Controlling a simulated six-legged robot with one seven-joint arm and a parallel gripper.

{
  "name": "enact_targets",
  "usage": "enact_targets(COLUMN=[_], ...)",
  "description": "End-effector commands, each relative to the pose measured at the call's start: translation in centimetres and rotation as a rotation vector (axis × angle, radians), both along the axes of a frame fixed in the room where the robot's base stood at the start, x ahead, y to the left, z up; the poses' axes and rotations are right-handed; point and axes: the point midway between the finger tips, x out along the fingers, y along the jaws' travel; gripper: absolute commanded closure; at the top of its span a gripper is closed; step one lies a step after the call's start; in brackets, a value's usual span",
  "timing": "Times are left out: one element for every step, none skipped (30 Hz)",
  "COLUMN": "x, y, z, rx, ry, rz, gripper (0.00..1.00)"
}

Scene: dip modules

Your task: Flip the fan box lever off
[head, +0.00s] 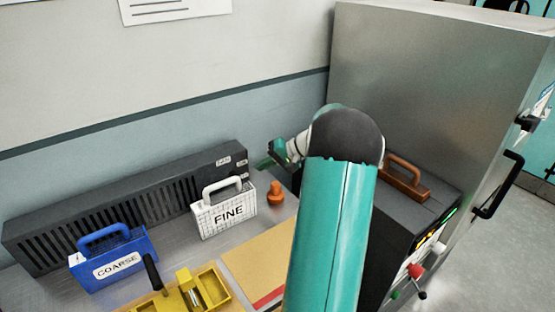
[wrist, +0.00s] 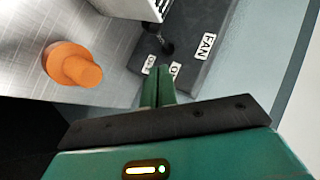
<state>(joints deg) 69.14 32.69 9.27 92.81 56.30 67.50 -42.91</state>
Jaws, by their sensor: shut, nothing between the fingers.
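The fan box (head: 130,206) is a long dark grilled box along the wall in the head view. Its labelled end also shows in the wrist view (wrist: 190,60), with a white FAN label (wrist: 207,46) and two smaller labels near the fingertips. A dark lever (wrist: 160,42) sticks out beside these labels; I cannot tell its exact position. My gripper (head: 264,163) is just right of the box's labelled end. In the wrist view my green fingers (wrist: 158,82) are together and empty, pointing at the small labels. Whether they touch the box or lever is unclear.
An orange knob-shaped piece (head: 275,192) stands on the metal bench near my gripper. The white FINE module (head: 224,212) and blue COARSE module (head: 115,260) stand before the fan box. A yellow fixture (head: 190,292) is in front, and a dark machine (head: 405,215) stands right.

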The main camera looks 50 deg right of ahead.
Motion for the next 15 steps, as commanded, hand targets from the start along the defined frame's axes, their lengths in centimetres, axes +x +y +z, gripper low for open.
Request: enact_targets(x=[0.7, 0.7, 0.7, 0.7, 0.8, 0.8, 0.8, 0.8, 0.8, 0.9, 0.9, 0.9, 0.9, 0.9, 0.9], y=[0.4, 0.8, 1.4, 1.8, 2.1, 2.5, 2.7, 2.9, 3.1, 3.2, 3.3, 3.4, 3.4, 3.5, 3.5], z=[-0.6, -0.9, -1.2, -1.5, -1.7, -2.0, -2.1, -2.3, -2.4, -2.5, -2.6, -2.6, -2.6, -2.6, -2.6], rx=[0.002, 0.002, 0.002, 0.002, 0.001, 0.001, 0.0, 0.001, 0.0, 0.0, 0.0, -0.001, -0.001, -0.001, -0.001], ry=[0.001, 0.001, 0.0, 0.001, 0.002, 0.001, 0.0, 0.0, 0.0, 0.0, 0.0, 0.0, 0.0, 0.0, 0.0], rz=[0.001, 0.0, 0.0, 0.0, -0.001, -0.001, -0.001, -0.003, -0.004, -0.004, -0.004, -0.003, -0.003, -0.003, -0.003], gripper=[1.0, 1.0, 1.0, 1.0, 1.0, 1.0, 1.0, 1.0, 1.0, 1.0, 1.0, 1.0, 1.0, 1.0, 1.0])
